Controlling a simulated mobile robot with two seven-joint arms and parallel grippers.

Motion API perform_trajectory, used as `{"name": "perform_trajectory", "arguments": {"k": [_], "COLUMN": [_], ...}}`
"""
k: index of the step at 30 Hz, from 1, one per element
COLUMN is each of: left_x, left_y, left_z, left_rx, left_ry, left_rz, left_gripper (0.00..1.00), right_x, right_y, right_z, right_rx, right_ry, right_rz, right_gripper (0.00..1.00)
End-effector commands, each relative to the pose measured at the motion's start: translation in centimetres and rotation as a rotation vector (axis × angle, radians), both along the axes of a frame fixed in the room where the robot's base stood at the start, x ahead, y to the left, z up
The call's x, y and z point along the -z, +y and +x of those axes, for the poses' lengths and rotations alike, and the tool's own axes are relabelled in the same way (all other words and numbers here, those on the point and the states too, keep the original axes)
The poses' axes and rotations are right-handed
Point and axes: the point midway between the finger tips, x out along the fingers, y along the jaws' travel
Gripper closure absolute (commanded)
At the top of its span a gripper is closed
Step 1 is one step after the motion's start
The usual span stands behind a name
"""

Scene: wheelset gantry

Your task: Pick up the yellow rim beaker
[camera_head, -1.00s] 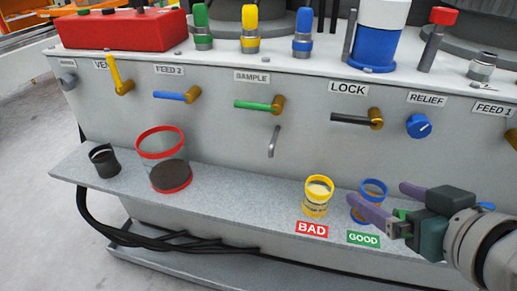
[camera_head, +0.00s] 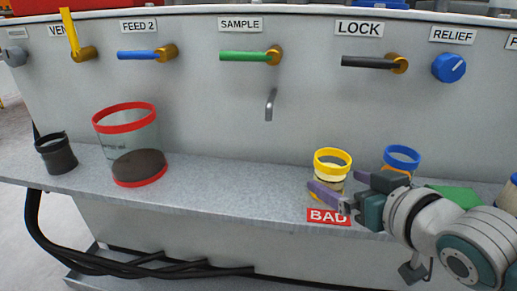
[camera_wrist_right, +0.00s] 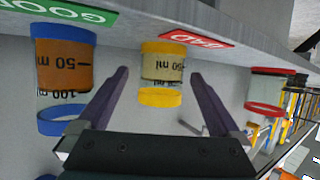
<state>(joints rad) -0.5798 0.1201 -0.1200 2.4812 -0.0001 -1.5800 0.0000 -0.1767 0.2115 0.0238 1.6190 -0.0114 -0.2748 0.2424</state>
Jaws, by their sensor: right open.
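The yellow rim beaker (camera_head: 332,161) stands upright on the grey shelf (camera_head: 225,200), behind the red BAD label (camera_head: 328,217), with pale contents. My right gripper (camera_head: 343,186) is open in front of it, its purple fingers partly covering its lower part. In the right wrist view, which looks upside down, the yellow rim beaker (camera_wrist_right: 162,68) appears between the two spread fingers of the right gripper (camera_wrist_right: 158,73). I cannot tell whether the fingers reach around it. My left gripper is not in view.
A blue rim beaker (camera_head: 402,158) with orange contents stands just right, partly hidden by my right arm. A large red rim beaker (camera_head: 128,140) and a black cup (camera_head: 56,153) stand on the left. Above are valve handles and a spout (camera_head: 270,104). The mid-shelf is clear.

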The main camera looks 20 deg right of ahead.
Motion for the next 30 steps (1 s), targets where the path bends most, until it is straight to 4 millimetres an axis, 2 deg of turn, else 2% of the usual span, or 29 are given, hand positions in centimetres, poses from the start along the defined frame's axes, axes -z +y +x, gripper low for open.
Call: {"name": "perform_trajectory", "arguments": {"k": [1, 6, 15, 30], "left_x": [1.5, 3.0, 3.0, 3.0], "left_y": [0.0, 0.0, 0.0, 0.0], "left_z": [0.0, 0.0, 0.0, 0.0], "left_rx": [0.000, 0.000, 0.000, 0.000], "left_ry": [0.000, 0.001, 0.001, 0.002], "left_rz": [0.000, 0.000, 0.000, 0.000], "left_gripper": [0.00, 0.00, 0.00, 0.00], "right_x": [1.0, 1.7, 1.6, 1.6], "right_y": [0.1, 0.0, 0.0, 0.0], "right_z": [0.9, 3.0, 3.5, 3.5], "right_rx": [0.000, 0.000, -0.001, -0.001], "right_ry": [-0.003, -0.002, 0.001, 0.001], "right_rz": [-0.001, -0.001, 0.000, 0.000], "right_gripper": [0.00, 0.00, 0.00, 0.56]}}
